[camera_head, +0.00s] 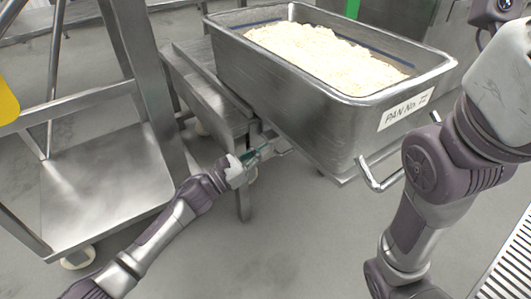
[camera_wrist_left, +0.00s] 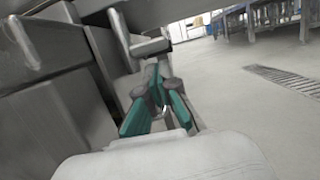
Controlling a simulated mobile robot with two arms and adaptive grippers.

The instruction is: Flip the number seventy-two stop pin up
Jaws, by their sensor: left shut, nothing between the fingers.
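A deep metal pan (camera_head: 290,88) full of rice, labelled "PAN No" with a number that looks like 72, rests on a metal frame. My left gripper (camera_head: 268,150) is under the pan's near lower side, by the frame's edge. Its teal fingers are shut with nothing held. The left wrist view shows the fingers (camera_wrist_left: 160,108) just below a short grey metal piece (camera_wrist_left: 150,48), which may be the stop pin. Whether they touch it I cannot tell. My right arm is at the right, its fingers outside the picture.
A metal handle (camera_head: 378,180) sticks out below the pan's label. A wheeled metal trolley (camera_head: 100,180) stands at the left. A frame leg (camera_head: 244,203) is close to my left gripper. The floor (camera_head: 300,235) in front is clear.

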